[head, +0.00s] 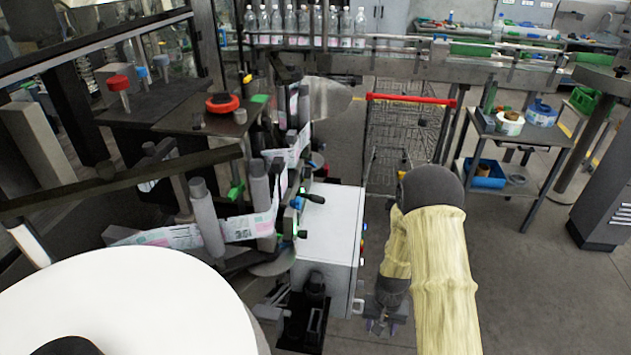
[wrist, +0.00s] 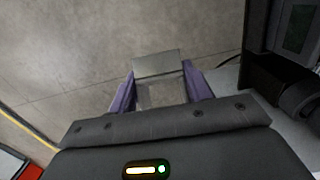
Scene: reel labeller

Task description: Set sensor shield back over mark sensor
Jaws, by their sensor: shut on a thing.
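My gripper (wrist: 160,88) is shut on a small grey metal piece, which looks like the sensor shield (wrist: 157,64). It sits between the two purple fingers in the wrist view, with a bent upper plate and a lighter part below. In the head view my gripper (head: 380,322) hangs low over the floor, to the right of the labeller's white cabinet (head: 328,235). The shield is too small to make out there. I cannot pick out the mark sensor in either view; the labeller's label web (head: 190,233) runs past rollers on the left.
A large white reel (head: 140,290) fills the lower left. A wire cart with a red handle (head: 410,99) stands behind my arm. A side table (head: 530,130) with tape rolls is at the right. Bottles (head: 300,25) line the conveyor at the back.

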